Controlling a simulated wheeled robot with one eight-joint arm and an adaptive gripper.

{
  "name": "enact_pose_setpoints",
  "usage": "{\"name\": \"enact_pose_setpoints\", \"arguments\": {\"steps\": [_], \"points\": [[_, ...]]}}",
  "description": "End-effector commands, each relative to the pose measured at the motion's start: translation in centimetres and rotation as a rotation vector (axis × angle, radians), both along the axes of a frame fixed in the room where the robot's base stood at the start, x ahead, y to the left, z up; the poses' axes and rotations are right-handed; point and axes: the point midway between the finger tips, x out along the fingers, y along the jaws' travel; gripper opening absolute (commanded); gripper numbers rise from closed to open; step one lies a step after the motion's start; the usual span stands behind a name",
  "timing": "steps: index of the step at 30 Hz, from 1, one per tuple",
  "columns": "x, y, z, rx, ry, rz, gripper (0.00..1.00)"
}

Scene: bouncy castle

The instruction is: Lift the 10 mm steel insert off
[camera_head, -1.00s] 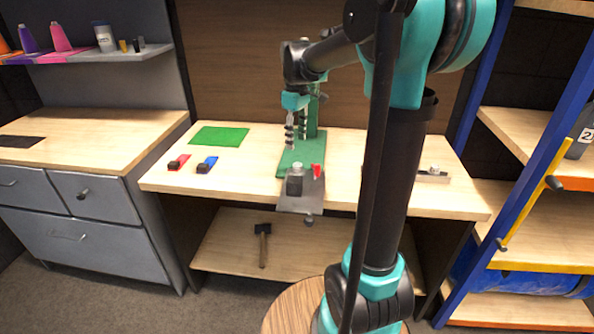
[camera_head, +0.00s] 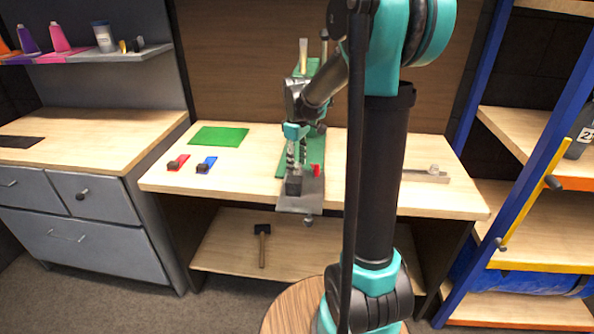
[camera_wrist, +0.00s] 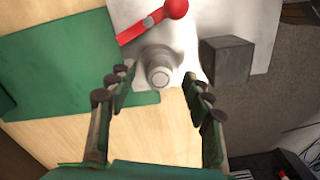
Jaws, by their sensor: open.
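A light grey stepped round piece (camera_wrist: 158,70), which I take to be the 10 mm steel insert, stands on a pale metal plate (camera_wrist: 125,12) in the wrist view. The plate also shows in the head view (camera_head: 300,204), at the front edge of the workbench. A red lever (camera_wrist: 153,21) lies beside the round piece, and a dark grey block (camera_wrist: 228,61) is to its right. My gripper (camera_wrist: 157,78) is open, its two fingers apart on either side of the round piece's near side. In the head view my gripper (camera_head: 296,166) hides the round piece; contact cannot be told.
A green stand (camera_head: 313,67) rises behind my gripper. On the bench (camera_head: 250,185) are a green mat (camera_head: 218,136), a red pad (camera_head: 182,160) and a blue pad (camera_head: 210,161) with dark pieces. A metal strip (camera_head: 427,176) lies right. A mallet (camera_head: 262,245) is on the lower shelf.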

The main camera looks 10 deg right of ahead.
Motion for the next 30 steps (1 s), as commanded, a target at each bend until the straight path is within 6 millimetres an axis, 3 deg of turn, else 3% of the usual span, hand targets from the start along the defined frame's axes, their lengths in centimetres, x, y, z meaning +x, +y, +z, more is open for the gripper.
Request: {"name": "enact_pose_setpoints", "arguments": {"steps": [2,15,30], "points": [[0.0,0.0,0.0,0.0,0.0,0.0,0.51],[0.0,0.0,0.0,0.0,0.0,0.0,0.0],[0.0,0.0,1.0,0.0,0.0,0.0,0.0]]}}
